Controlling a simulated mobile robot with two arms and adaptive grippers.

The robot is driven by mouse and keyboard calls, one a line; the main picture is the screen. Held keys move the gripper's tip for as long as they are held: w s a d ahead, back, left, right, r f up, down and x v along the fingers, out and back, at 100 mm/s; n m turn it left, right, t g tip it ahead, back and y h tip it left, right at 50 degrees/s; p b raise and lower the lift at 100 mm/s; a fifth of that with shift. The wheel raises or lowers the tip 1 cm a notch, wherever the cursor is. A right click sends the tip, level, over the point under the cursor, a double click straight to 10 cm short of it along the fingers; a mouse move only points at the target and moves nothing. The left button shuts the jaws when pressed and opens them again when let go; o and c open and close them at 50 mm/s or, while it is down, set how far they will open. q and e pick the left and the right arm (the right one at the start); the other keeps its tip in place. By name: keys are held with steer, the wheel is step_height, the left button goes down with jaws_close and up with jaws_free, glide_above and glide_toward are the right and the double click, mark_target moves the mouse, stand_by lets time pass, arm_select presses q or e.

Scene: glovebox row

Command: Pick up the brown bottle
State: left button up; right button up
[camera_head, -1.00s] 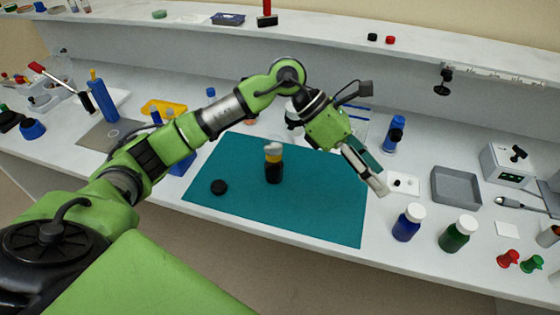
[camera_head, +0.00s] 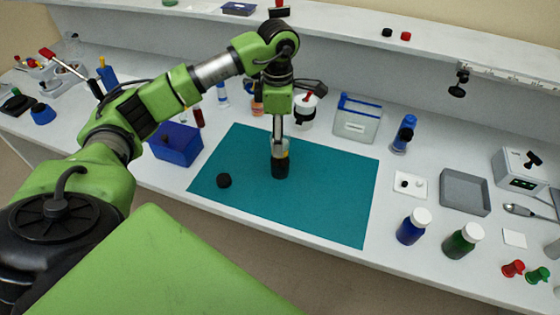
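The brown bottle (camera_head: 280,170) stands upright on the teal mat (camera_head: 335,205). Its lower part is very dark, with a yellowish band and a pale top partly hidden by my fingers. My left gripper (camera_head: 279,140) points straight down at the bottle's top, its fingers overlapping the top in the picture. The fingers are seen edge-on, so I cannot tell whether they are apart or touch the bottle. A black cap (camera_head: 223,180) lies on the mat to the left of the bottle. My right gripper is not in view.
A blue bin (camera_head: 176,144) stands left of the mat. A clear box with a blue rim (camera_head: 357,120) stands behind it. A blue bottle (camera_head: 412,227), a green bottle (camera_head: 462,241) and a grey tray (camera_head: 464,191) are to the right. The mat's right half is bare.

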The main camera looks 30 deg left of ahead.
mark_target(280, 161)
arm_select(q)
steer(key=shift+w+d+f+p, duration=0.1)
steer(key=shift+f+p, duration=0.3)
steer(key=shift+f, duration=0.15)
steer(key=f, duration=0.1)
steer(key=f+p, duration=0.1)
steer(key=f, duration=0.1)
steer(key=shift+w+d+f+p, duration=0.15)
steer(key=shift+w+f+p, duration=0.1)
steer(key=shift+f+p, duration=0.1)
steer(key=shift+f, duration=0.4)
jaws_close()
steer(key=shift+r, duration=0.1)
